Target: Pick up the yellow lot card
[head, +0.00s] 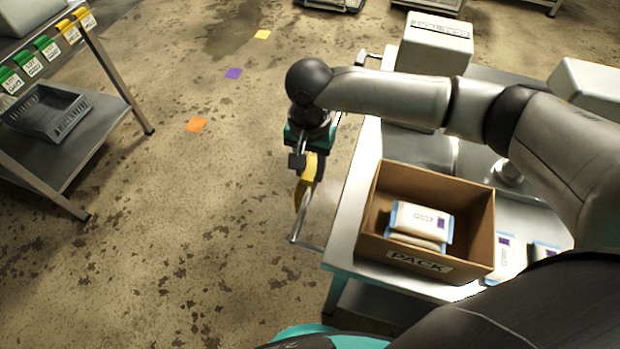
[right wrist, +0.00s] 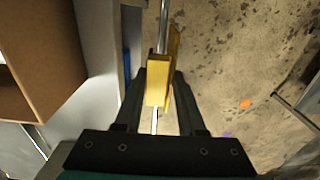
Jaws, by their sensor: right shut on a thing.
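The yellow lot card (head: 307,178) is at my right gripper (head: 309,168), beside the left end of the steel cart. My right gripper is shut on it. In the right wrist view, the yellow card (right wrist: 158,82) stands between the two fingers of my right gripper (right wrist: 158,90). A shiny rail (right wrist: 163,28) runs behind or through the card; I cannot tell whether the card still touches it. Part of the card is hidden by the fingers. My left gripper is not in view.
An open cardboard box marked PACK (head: 384,250) with white pouches (head: 420,222) stands on the steel cart (head: 350,215). A rack (head: 110,85) at the left carries green and yellow lot tags (head: 47,47) and a grey basket (head: 45,112). Open floor lies between.

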